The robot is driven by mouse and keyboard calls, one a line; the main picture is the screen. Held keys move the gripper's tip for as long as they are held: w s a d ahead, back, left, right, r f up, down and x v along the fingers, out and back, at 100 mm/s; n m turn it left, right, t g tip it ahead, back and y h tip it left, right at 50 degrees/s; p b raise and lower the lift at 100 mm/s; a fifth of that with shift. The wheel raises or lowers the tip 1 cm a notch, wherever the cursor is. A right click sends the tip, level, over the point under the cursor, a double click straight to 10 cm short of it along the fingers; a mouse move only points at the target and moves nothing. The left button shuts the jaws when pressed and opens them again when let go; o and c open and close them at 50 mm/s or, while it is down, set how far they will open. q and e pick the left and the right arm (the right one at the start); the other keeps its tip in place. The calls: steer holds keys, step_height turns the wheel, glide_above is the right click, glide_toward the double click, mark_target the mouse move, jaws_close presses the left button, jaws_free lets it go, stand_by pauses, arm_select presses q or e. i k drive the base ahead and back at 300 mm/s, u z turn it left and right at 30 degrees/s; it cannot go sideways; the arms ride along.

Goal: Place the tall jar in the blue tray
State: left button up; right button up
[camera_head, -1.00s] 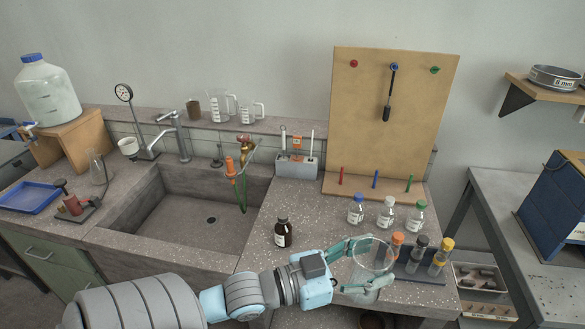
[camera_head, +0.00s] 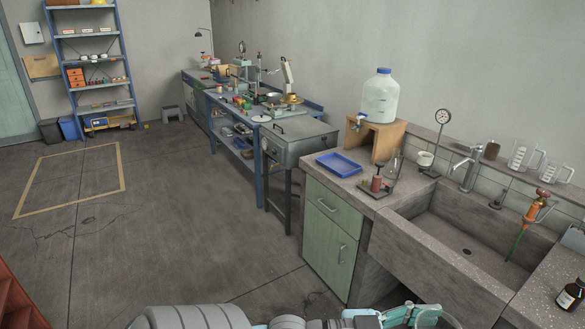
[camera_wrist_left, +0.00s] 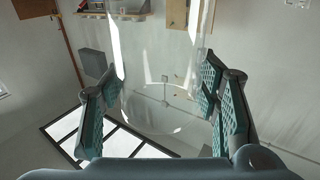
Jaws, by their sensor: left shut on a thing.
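My left gripper (camera_head: 410,314) is at the bottom edge of the head view, shut on a clear glass jar (camera_head: 430,316) that is partly cut off there. In the left wrist view, the transparent jar (camera_wrist_left: 162,95) stands between the two teal-padded fingers of the left gripper (camera_wrist_left: 160,85). The blue tray (camera_head: 340,164) lies flat and empty on the left end of the sink bench, farther back than the gripper. My right gripper is not in view.
A red-and-grey stand (camera_head: 377,185) is right of the tray, and a wooden stand (camera_head: 376,143) bearing a large carboy (camera_head: 381,98) is behind it. The sink (camera_head: 465,245) lies to the right. A brown bottle (camera_head: 570,294) stands at the right edge. Open floor is at left.

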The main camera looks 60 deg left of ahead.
mark_target(338, 166)
steer(key=u, duration=0.75)
steer(key=i, duration=0.5)
steer(key=u, duration=1.1)
steer(key=i, duration=1.85)
steer(key=z, duration=1.1)
steer(key=i, duration=0.25)
steer(key=z, duration=0.05)
